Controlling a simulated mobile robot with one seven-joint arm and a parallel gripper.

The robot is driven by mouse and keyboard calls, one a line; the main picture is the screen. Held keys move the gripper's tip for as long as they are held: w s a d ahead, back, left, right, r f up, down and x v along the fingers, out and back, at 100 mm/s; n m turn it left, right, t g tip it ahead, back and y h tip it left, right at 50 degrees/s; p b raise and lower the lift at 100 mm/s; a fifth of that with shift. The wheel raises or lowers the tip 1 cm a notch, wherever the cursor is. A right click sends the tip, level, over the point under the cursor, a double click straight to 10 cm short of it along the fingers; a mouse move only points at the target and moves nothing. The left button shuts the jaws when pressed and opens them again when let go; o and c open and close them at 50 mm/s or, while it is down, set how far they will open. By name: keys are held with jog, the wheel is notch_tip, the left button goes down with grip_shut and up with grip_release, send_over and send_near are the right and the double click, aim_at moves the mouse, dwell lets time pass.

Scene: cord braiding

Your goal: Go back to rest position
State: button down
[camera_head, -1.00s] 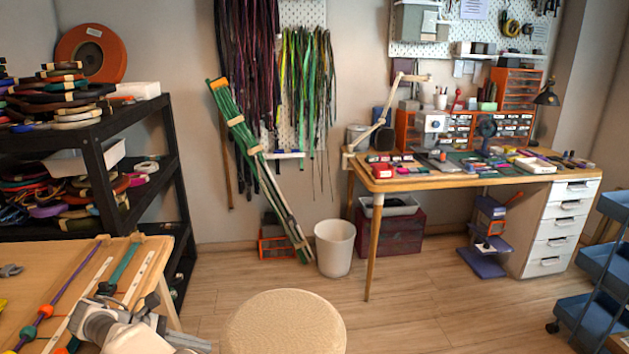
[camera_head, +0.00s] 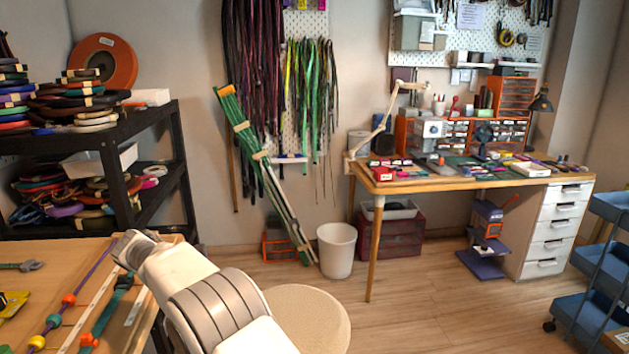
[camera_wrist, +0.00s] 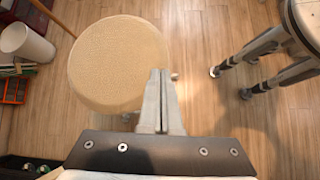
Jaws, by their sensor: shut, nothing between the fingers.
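My gripper (camera_wrist: 160,100) shows in the wrist view with its two fingers pressed together and nothing between them. It points down over the wooden floor, and its fingers overlap the right edge of the round woven stool (camera_wrist: 117,60) in that picture. In the head view my white and grey arm reaches up from the bottom, left of centre, beside the same stool (camera_head: 312,315). The gripper fingers cannot be made out in the head view.
A wooden worktable (camera_head: 40,255) with cords and beads stands at the lower left, close to my arm. A white bin (camera_head: 337,250) stands behind the stool. A black shelf (camera_head: 125,195) is at left. Floor (camera_head: 420,310) right of the stool is clear.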

jog(key=s+d+r+m+y, duration=0.3)
jog(key=d+r+m, duration=0.1)
jog(key=d+r, duration=0.5)
jog(key=s+d+r+m+y, duration=0.2)
jog(key=s+d+r+m, duration=0.15)
jog(key=d+r, duration=0.65)
jog(key=s+d+f+m+t+y, duration=0.2)
jog(key=s+d+m, duration=0.4)
jog(key=s, duration=0.4)
jog(key=s+d+f+m+t+y, duration=0.1)
jog(key=s+d+f+m+t, duration=0.1)
jog(key=s+d+m, duration=0.5)
notch_tip(320, 180, up, 20)
jog(key=s+n+p, duration=0.2)
jog(key=s+p, duration=0.1)
jog(key=p, duration=1.7)
jog(key=shift+d, duration=0.3)
jog(key=shift+d, duration=0.15)
